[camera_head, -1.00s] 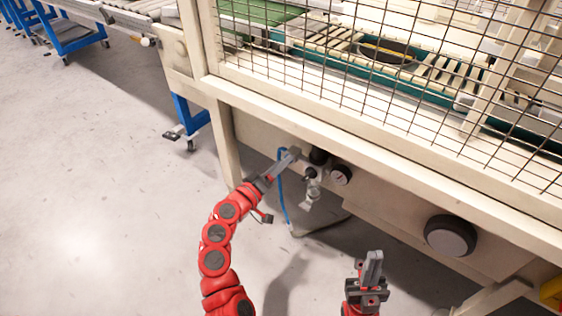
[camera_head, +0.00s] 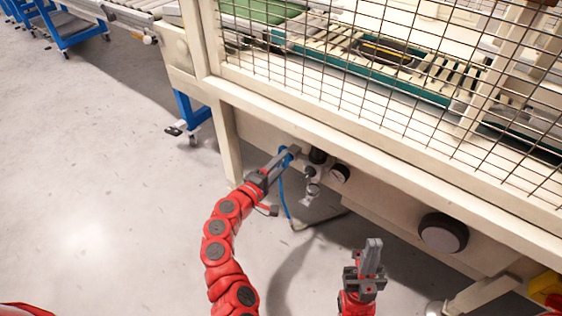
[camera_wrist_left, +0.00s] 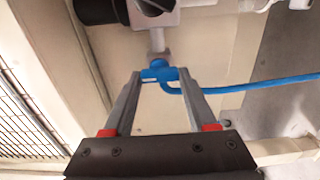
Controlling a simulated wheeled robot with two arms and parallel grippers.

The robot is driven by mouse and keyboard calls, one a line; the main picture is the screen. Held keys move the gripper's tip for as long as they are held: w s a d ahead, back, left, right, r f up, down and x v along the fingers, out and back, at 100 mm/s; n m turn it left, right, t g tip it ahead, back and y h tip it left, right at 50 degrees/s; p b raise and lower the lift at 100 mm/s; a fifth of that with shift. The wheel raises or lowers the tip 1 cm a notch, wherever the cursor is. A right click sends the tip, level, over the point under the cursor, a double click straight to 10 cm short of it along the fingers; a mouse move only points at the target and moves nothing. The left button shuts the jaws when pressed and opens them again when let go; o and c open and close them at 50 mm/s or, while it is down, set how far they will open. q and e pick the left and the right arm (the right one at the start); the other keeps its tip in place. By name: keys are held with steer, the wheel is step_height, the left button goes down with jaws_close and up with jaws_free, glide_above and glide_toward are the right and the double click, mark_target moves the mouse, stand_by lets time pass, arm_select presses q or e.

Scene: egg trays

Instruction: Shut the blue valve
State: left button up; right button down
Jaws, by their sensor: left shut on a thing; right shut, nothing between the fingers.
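The blue valve (camera_wrist_left: 158,72) sits on a light metal fitting below the machine's front panel, with a blue hose running off it to the right in the left wrist view. My left gripper (camera_wrist_left: 156,76) has one finger on each side of the valve and is shut on it. In the head view, the left gripper (camera_head: 290,153) reaches the fitting from the left, and only a little blue of the valve (camera_head: 283,150) shows beside the fingers. My right gripper (camera_head: 373,246) is shut and empty, low in the picture, apart from the machine.
A dark round gauge (camera_head: 340,173) and a black knob (camera_head: 318,155) are close to the valve's right. A larger dark round knob (camera_head: 443,233) is further right on the cream machine frame (camera_head: 400,178). A wire mesh guard (camera_head: 370,80) rises above.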

stand_by(0.5)
arm_select(q)
steer(key=o, duration=1.4)
steer(key=shift+c, duration=0.2)
steer(key=shift+a, duration=0.1)
steer(key=p+v, duration=0.1)
steer(key=v, duration=1.6)
steer(key=shift+s+p, duration=0.15)
steer(key=shift+p, duration=0.15)
